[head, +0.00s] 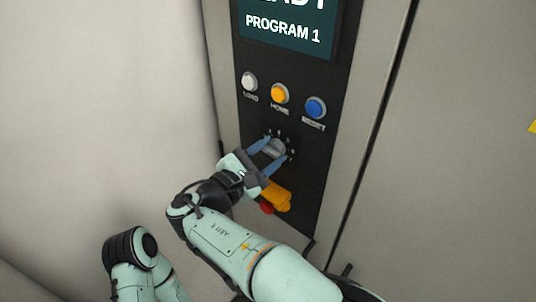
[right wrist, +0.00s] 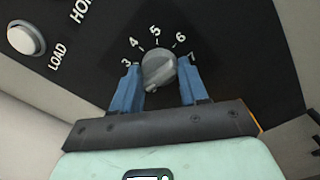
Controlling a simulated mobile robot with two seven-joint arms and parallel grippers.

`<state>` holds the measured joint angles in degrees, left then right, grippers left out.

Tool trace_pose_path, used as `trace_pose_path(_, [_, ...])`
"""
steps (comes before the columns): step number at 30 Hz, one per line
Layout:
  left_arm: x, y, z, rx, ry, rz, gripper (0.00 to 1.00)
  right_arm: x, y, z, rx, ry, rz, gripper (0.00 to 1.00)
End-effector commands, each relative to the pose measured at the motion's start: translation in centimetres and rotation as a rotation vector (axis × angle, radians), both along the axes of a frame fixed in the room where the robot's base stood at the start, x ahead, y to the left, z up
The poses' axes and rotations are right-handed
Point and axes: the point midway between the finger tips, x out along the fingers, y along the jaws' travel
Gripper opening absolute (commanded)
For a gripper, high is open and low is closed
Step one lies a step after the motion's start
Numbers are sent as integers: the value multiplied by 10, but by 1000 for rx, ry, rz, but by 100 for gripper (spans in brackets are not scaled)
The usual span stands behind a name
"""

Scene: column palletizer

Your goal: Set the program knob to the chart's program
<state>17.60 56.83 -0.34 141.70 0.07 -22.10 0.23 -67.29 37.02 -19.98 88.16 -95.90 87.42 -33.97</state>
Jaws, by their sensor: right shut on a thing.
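The grey program knob (head: 274,148) sits on the black control panel, below the row of buttons. My right gripper (head: 269,155) has its two blue fingers on either side of the knob and is shut on it. In the right wrist view the knob (right wrist: 159,70) lies between the fingertips (right wrist: 160,84), with the numbers 3, 4, 5 and 6 printed around its upper side. Its grip bar looks slanted; I cannot tell which number it points at. The display (head: 287,30) reads "PROGRAM 1", its top line cut off. The chart is not recognisable. My left gripper is not in view.
A white LOAD button (head: 249,82), an orange HOME button (head: 280,94) and a blue RESET button (head: 315,107) stand above the knob. A yellow part (head: 280,197) and a red part (head: 266,209) sit below, partly hidden by my right arm. Cabinet walls flank the panel.

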Motion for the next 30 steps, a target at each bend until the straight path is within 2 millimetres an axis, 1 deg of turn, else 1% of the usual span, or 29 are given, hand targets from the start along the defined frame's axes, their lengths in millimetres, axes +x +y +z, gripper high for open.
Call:
trace_pose_path(13, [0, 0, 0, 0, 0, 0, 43, 0, 0, 1, 8, -7, -1, 13])
trace_pose_path(14, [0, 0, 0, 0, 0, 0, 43, 0, 0, 1, 8, -7, -1, 53])
trace_pose_path(15, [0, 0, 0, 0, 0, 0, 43, 0, 0, 1, 8, -7, -1, 66])
trace_pose_path(16, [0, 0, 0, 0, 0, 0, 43, 0, 0, 1, 8, -7, -1, 69])
trace_pose_path(25, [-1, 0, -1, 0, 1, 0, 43, -1, 1, 0, 7, -5, 0, 69])
trace_pose_path(28, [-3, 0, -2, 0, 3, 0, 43, -7, 6, 0, 7, -6, 2, 69])
trace_pose_path(30, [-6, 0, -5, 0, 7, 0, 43, -16, 12, -1, 8, -5, 3, 69])
